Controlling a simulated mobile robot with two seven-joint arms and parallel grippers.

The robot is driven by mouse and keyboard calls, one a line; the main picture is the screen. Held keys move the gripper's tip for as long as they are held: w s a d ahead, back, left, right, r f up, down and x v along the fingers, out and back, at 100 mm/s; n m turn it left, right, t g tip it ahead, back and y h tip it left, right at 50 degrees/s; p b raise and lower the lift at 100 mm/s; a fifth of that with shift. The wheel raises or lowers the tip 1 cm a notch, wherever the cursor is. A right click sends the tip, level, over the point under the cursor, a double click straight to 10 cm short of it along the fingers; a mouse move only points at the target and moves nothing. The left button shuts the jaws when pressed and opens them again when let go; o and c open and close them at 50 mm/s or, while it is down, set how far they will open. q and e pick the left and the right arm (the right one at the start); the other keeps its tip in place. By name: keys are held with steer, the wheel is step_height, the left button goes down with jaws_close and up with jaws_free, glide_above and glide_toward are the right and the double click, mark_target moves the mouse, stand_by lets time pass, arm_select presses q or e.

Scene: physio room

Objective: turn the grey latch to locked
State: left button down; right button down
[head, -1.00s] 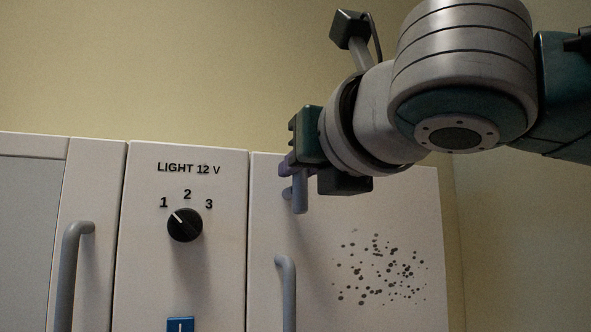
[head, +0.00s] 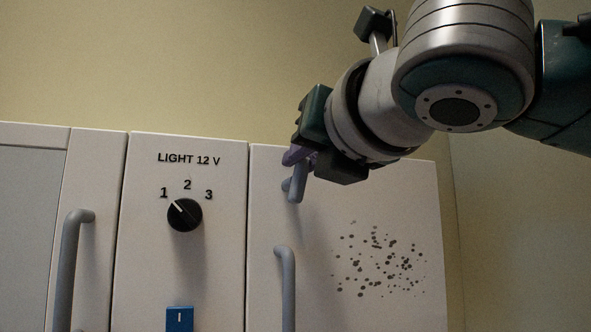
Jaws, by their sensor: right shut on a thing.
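The grey latch (head: 297,188) is a small lever near the top left corner of the right-hand white cabinet door (head: 350,212). It hangs mostly downward, its lower end tilted a little to the left. My right gripper (head: 299,158) reaches in from the upper right and is shut on the latch; its purple-grey fingers are around the upper part. The gripper body and wrist hide the top of the latch and part of the door's upper edge. My left gripper is not in view.
A grey bar handle (head: 287,285) stands just below the latch. To the left, a panel marked LIGHT 12 V has a black knob (head: 185,215) and a blue switch (head: 179,319). Another door has a grey handle (head: 75,265).

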steer(key=shift+w+d+f+m+b, duration=0.1)
steer(key=shift+d+f+m+b, duration=0.3)
steer(key=shift+m+b, duration=1.45)
steer(key=shift+w+d+f+m+b, duration=0.1)
steer(key=shift+d+f+m+b, duration=0.3)
steer(key=shift+m, duration=2.9)
steer(key=shift+w+d+f+m+b, duration=0.15)
steer(key=shift+f+m+b, duration=0.35)
steer(key=shift+m+b, duration=1.4)
steer(key=shift+m+p, duration=0.65)
steer(key=shift+m, duration=0.1)
steer(key=c, duration=0.8)
jaws_free()
steer(key=shift+c, duration=0.2)
